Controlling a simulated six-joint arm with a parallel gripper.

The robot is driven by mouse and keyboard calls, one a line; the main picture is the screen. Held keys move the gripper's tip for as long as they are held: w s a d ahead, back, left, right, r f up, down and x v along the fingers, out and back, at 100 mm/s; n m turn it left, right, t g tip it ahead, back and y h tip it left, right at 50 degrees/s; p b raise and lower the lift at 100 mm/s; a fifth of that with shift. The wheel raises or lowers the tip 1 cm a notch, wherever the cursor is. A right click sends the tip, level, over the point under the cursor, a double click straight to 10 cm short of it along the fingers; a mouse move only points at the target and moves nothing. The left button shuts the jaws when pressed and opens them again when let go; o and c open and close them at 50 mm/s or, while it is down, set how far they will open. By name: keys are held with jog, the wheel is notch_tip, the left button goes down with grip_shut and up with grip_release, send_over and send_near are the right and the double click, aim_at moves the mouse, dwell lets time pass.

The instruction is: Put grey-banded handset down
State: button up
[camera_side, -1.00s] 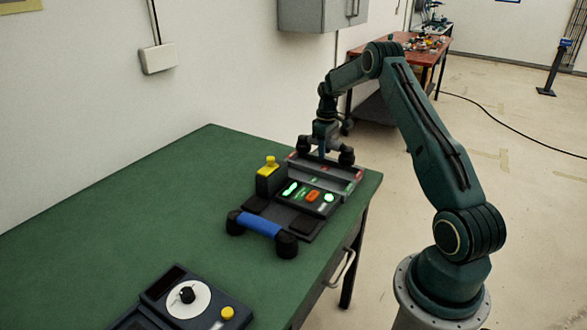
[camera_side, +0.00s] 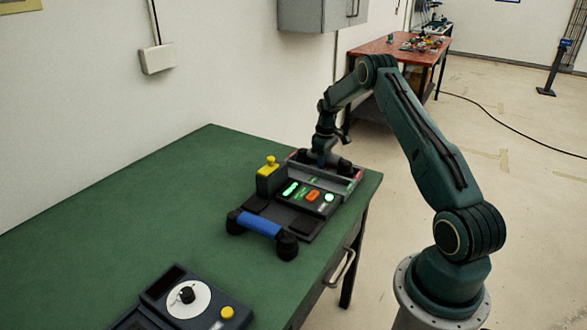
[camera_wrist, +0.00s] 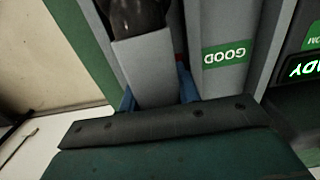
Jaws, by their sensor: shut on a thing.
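My gripper (camera_side: 325,158) is over the back of the desk unit, shut on the grey-banded handset. The handset's dark ends show in the side view, the right one (camera_side: 344,166) down at the grey tray (camera_side: 333,184). In the wrist view the grey band (camera_wrist: 147,72) sits between blue fingers, with a dark end at the top. The handset lies low, at or within the tray; whether it touches the tray floor is hidden. A green GOOD label (camera_wrist: 224,54) is on the tray beside it.
A blue-banded handset (camera_side: 259,224) lies at the unit's front. A yellow-topped block (camera_side: 270,178) stands at the unit's left, beside lit buttons (camera_side: 312,196). A dial box (camera_side: 186,298) is at the table's near edge. The green table (camera_side: 130,215) is clear at left.

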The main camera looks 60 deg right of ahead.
jog(key=shift+f, duration=0.1)
jog(key=o, duration=0.9)
jog(key=shift+c, duration=0.2)
notch_tip(320, 180, up, 12)
jog(key=shift+r, duration=0.15)
dwell(0.5)
